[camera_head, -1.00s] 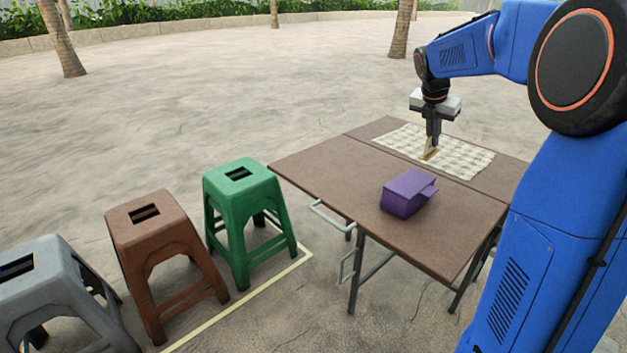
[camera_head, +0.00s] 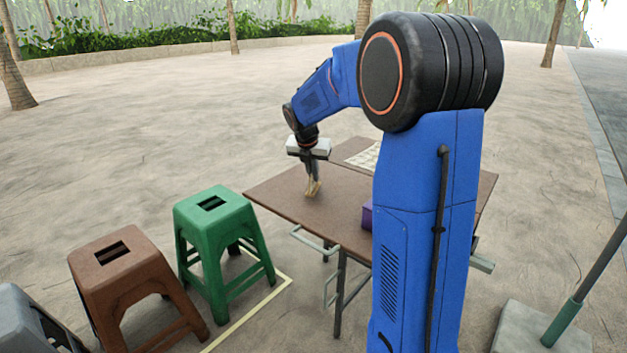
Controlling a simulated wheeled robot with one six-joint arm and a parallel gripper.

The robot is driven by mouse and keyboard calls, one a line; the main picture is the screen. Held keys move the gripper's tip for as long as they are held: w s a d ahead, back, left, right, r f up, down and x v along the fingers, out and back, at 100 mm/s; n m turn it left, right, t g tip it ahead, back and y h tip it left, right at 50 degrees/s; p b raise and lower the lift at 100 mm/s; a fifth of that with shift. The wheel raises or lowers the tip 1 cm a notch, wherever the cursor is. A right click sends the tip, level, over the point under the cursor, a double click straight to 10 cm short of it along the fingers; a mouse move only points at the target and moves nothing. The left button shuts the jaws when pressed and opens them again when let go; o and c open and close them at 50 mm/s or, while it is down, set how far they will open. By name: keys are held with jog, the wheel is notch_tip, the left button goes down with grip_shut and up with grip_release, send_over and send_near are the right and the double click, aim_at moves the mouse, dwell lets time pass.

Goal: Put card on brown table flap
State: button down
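My gripper (camera_head: 312,188) points down over the left part of the brown table (camera_head: 277,188). A small tan card (camera_head: 313,189) shows between its fingertips, standing on edge. The gripper looks shut on the card. The card's lower edge is at or just above the brown surface; I cannot tell if it touches. The brown flap is the near left part of the table top. My arm hides much of the table's right side.
A purple box (camera_head: 367,215) is on the table, mostly hidden behind my arm. A checked cloth (camera_head: 366,157) lies farther back, partly hidden. Green (camera_head: 212,232), brown (camera_head: 128,272) and grey (camera_head: 22,325) stools stand to the left. A pole base (camera_head: 540,325) is at right.

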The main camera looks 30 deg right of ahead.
jog(key=shift+d+f, duration=0.1)
jog(key=shift+f, duration=0.85)
jog(key=shift+f, duration=0.15)
jog(key=c, duration=2)
grip_release()
